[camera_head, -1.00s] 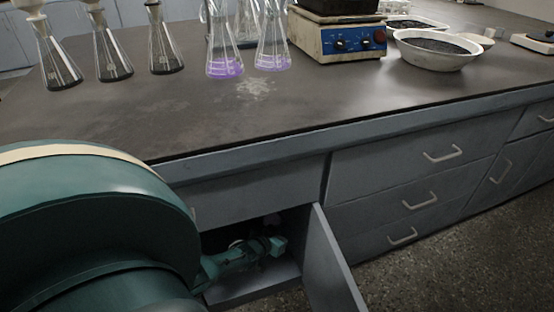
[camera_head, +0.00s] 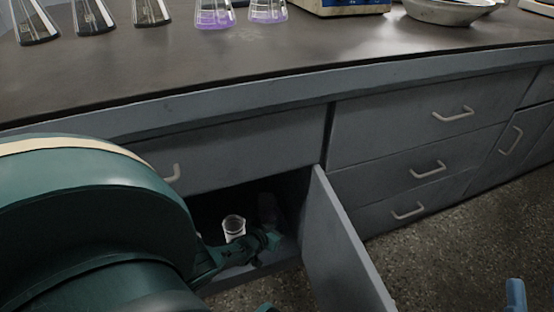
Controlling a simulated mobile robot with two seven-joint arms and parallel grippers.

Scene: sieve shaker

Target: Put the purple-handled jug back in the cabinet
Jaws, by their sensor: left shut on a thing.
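The open cabinet (camera_head: 282,252) is below the counter, and its inside is dark. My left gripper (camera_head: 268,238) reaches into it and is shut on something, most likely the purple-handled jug. A dim, see-through shape (camera_head: 267,207) stands just behind the fingers and may be that jug. Its handle is hidden or too dark to make out. A pale, open-topped vessel (camera_head: 234,227) stands upright inside, just left of the gripper. My right gripper is not in view.
The cabinet door (camera_head: 341,248) stands open to the right of my arm. Closed drawers (camera_head: 428,170) lie further right. Flasks with purple liquid (camera_head: 214,16), dark-filled flasks (camera_head: 93,17) and a pale bowl (camera_head: 445,11) stand on the counter (camera_head: 250,50). A blue object (camera_head: 515,295) shows at lower right.

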